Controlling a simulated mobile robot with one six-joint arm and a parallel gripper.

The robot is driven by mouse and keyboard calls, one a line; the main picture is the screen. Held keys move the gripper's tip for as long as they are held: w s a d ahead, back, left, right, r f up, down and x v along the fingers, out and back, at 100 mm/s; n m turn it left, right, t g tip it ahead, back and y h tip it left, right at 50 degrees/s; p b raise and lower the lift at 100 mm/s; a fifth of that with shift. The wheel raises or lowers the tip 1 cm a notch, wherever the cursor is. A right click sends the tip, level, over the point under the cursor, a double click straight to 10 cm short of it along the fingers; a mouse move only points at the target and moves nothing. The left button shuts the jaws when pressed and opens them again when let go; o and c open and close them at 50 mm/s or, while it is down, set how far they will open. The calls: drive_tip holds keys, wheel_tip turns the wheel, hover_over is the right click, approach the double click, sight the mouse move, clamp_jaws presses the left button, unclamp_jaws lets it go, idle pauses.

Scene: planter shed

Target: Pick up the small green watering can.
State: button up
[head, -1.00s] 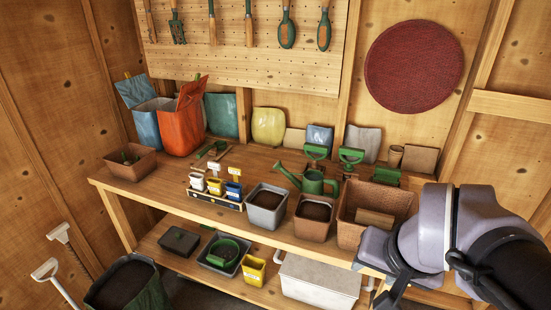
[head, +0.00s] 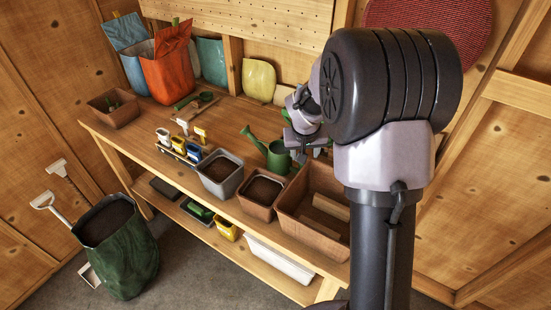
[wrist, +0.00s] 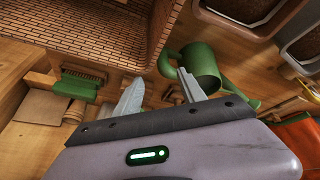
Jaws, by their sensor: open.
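The small green watering can (head: 278,158) stands upright on the workbench, behind the grey and brown soil pots, its spout toward the left. In the wrist view the can (wrist: 202,66) is just beyond the right fingertip, its handle facing the fingers. My gripper (wrist: 158,92) is open and empty, with its two pale fingers apart. In the head view my gripper (head: 302,154) is just right of the can and overlaps its right side. My arm hides part of the bench there. I cannot tell whether a finger touches the handle.
A brown tray (head: 310,232) stands at the bench's front right, near a brown soil pot (head: 258,196) and a grey soil pot (head: 219,178). A green brush (wrist: 78,84) lies left of the fingers in the wrist view. An orange bag (head: 168,72) stands at the back left.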

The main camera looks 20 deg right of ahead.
drive_tip(key=x, duration=0.2)
drive_tip(key=b+x, duration=0.1)
drive_tip(key=x, duration=0.1)
drive_tip(key=b+x, duration=0.1)
drive_tip(key=x, duration=0.1)
drive_tip(key=shift+a+f, duration=0.2)
drive_tip(key=shift+a, duration=0.15)
drive_tip(key=shift+r, duration=0.15)
drive_tip(key=shift+c, duration=1.3)
clamp_jaws()
